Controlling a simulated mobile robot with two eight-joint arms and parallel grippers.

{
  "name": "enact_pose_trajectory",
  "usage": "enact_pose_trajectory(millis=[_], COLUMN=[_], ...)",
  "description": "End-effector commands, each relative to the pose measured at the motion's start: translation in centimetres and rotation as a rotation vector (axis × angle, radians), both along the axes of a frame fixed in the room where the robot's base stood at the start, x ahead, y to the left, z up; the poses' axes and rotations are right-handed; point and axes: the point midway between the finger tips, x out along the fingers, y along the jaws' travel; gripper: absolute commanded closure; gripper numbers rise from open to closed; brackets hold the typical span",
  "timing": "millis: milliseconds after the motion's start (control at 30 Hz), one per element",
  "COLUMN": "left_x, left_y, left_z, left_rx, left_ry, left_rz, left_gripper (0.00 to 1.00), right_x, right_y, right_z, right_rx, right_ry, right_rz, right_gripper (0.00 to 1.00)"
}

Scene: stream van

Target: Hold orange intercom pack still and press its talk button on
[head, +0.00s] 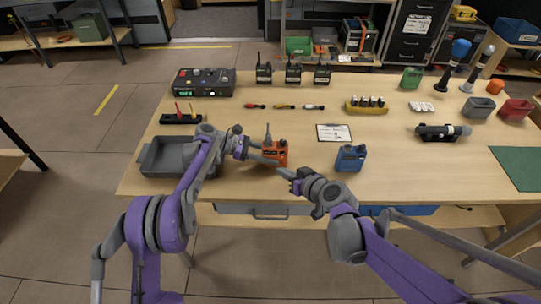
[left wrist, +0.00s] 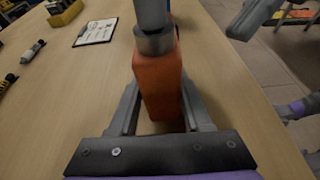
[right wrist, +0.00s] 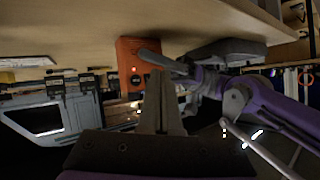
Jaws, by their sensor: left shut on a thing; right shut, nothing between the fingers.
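The orange intercom pack (head: 275,153) stands on the table near its front edge, left of centre. My left gripper (head: 263,156) is shut around its sides; in the left wrist view the orange pack (left wrist: 158,85) sits between the two fingers. In the right wrist view the pack's front (right wrist: 132,65) shows a dark round knob or button and small markings, partly covered by a left finger. My right gripper (head: 283,173) is shut and empty, just in front and right of the pack; its closed fingertips (right wrist: 160,75) show a small apparent gap from the pack.
A blue pack (head: 350,158) stands to the right, close to my right wrist. A grey tray (head: 148,160) lies left, under my left arm. A clipboard (head: 333,132) and several small coloured items (head: 284,106) lie behind. The table between is clear.

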Motion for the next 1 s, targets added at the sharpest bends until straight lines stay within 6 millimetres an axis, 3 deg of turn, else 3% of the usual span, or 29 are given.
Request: enact_pose_trajectory(millis=[200, 467, 500, 667, 700, 1000], left_x=[0.0, 0.0, 0.0, 0.0, 0.0, 0.0], left_y=[0.0, 0.0, 0.0, 0.0, 0.0, 0.2], left_z=[0.0, 0.0, 0.0, 0.0, 0.0, 0.0], left_rx=[0.000, 0.000, 0.000, 0.000, 0.000, 0.000], left_ry=[0.000, 0.000, 0.000, 0.000, 0.000, 0.000], left_rz=[0.000, 0.000, 0.000, 0.000, 0.000, 0.000], left_gripper=[1.00, 1.00, 0.50, 0.21, 0.17, 0.17], right_x=[-1.8, -2.1, -2.1, -2.1, -2.1, -2.1], right_y=[0.1, 0.1, 0.1, 0.1, 0.1, 0.1], right_z=[0.0, 0.0, 0.0, 0.0, 0.0, 0.0], right_rx=[0.000, 0.000, 0.000, 0.001, 0.001, 0.001], right_ry=[0.000, 0.000, 0.000, 0.000, 0.000, 0.000], right_rz=[0.000, 0.000, 0.000, 0.001, 0.001, 0.001], right_gripper=[1.00, 1.00, 1.00, 1.00, 1.00, 1.00])
